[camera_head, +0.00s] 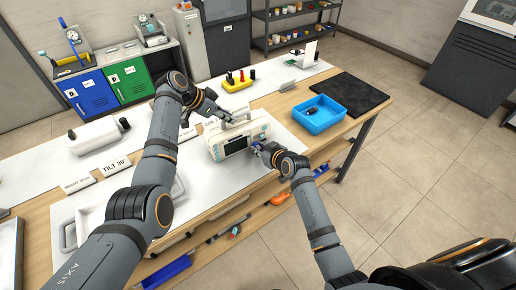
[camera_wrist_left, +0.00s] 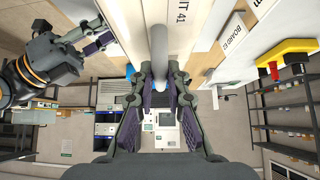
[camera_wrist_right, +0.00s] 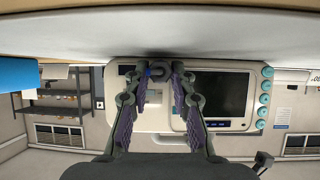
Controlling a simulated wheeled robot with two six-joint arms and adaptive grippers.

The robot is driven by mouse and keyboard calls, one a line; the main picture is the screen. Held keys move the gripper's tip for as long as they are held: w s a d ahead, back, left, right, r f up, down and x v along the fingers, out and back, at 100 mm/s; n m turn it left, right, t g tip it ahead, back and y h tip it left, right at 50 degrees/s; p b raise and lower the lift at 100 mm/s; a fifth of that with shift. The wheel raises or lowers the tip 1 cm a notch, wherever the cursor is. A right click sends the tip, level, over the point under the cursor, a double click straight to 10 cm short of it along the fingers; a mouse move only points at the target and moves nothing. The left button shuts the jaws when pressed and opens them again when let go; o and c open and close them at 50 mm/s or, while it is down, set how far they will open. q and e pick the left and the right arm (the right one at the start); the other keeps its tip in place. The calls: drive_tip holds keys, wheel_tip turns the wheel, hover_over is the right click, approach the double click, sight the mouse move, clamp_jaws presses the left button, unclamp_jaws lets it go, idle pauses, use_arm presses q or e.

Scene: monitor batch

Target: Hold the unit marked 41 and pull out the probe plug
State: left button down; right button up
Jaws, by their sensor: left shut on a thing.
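The white monitor unit (camera_head: 238,141) stands on the bench, its dark screen and teal buttons facing the front. It fills the middle of the right wrist view (camera_wrist_right: 225,97). The label ending in 41 (camera_wrist_left: 181,14) shows in the left wrist view. My left gripper (camera_head: 227,118) is shut on the unit's grey carry handle (camera_wrist_left: 158,45), from above. My right gripper (camera_head: 258,148) is at the unit's front face, beside the screen. Its fingers are apart, with the dark and blue probe plug (camera_wrist_right: 157,73) between the tips; whether they touch it cannot be told.
A blue tray (camera_head: 318,115) and a black mat (camera_head: 350,94) lie right of the unit. A yellow base with red and black knobs (camera_head: 238,84) stands behind. Tools lie on the shelf below.

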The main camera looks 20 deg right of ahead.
clamp_jaws()
drive_tip(key=shift+s+d, duration=0.25)
drive_tip(key=shift+s, duration=0.6)
drive_tip(key=shift+s+d, duration=0.2)
drive_tip(key=shift+s, duration=0.6)
drive_tip(key=shift+s+d, duration=0.25)
drive_tip(key=shift+s, duration=0.6)
use_arm(q)
drive_tip(key=c, duration=1.3)
unclamp_jaws()
drive_tip(key=shift+o, duration=0.2)
